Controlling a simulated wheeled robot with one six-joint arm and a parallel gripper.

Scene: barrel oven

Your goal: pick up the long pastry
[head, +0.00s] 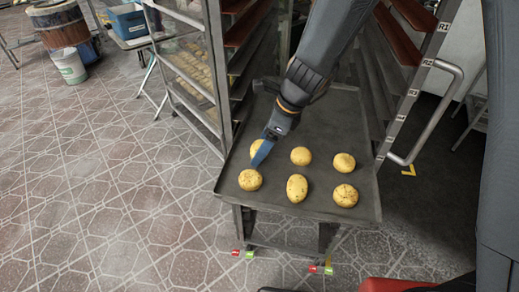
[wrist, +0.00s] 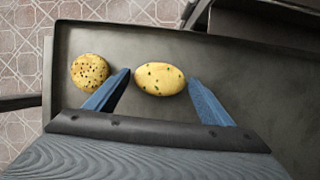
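Several golden pastries lie on a dark tray (head: 320,222). The front middle pastry (head: 297,188) looks longer than wide. The back left pastry (head: 257,147) is partly hidden behind my gripper (head: 262,154) in the head view. In the wrist view, an oval pastry (wrist: 160,78) with green specks lies between and just ahead of my gripper's two blue fingers (wrist: 159,85); it looks like that back left one. The fingers are spread, with a gap on each side. A rounder, dark-specked pastry (wrist: 90,72) lies to the left, outside the left finger.
Other round pastries (head: 345,195) share the tray, with bare tray around them. The rack (head: 218,70) has posts and shelves behind and beside the tray. A curved metal handle (head: 450,105) stands at the right. Tiled floor is open to the left.

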